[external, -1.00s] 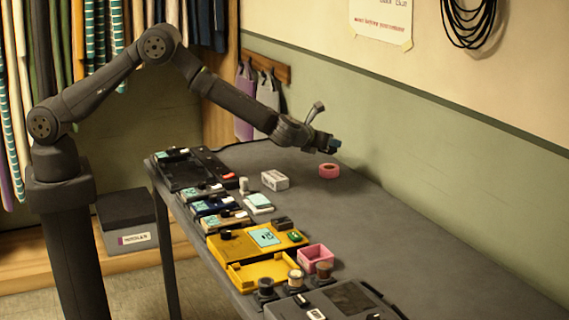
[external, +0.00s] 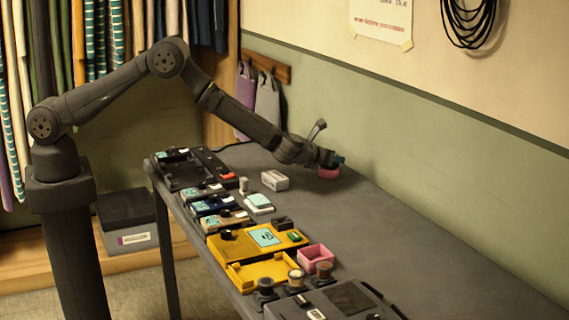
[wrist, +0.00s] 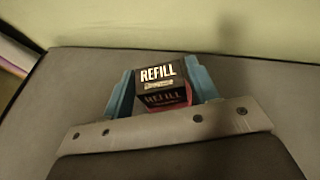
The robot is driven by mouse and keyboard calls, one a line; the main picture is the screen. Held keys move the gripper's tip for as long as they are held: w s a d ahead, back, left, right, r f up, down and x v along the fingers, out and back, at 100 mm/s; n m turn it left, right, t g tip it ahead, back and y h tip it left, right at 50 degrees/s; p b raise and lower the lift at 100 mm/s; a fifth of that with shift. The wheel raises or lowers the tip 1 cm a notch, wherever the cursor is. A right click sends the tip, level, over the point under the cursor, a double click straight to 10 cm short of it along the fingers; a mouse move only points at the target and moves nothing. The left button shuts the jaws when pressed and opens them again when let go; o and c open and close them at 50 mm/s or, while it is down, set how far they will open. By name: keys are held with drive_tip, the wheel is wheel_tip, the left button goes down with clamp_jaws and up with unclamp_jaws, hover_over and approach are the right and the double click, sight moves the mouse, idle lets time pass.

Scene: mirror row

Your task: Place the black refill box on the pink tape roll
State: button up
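The black refill box (wrist: 160,74), with white REFILL lettering, sits between the teal fingers of my gripper (wrist: 160,88) in the wrist view. The fingers are against its sides. The pink tape roll (external: 329,173) lies on the grey table near the wall in the external view. My gripper (external: 336,161) is right above it there and covers its top. A pink strip of the roll (wrist: 166,108) shows just below the box in the wrist view. I cannot tell whether the box touches the roll.
A white box (external: 275,180) stands left of the roll on the table. Trays and small parts line the table's near side, with a yellow tray (external: 262,272) and an open pink box (external: 315,257). The table right of the roll is clear. The wall (external: 430,170) runs close behind.

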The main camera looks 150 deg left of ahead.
drive_tip(key=shift+o, duration=0.7)
drive_tip(key=shift+r, duration=0.1)
drive_tip(key=shift+w+r, duration=0.1)
drive_tip(key=shift+r, duration=0.05)
drive_tip(key=v, duration=1.2)
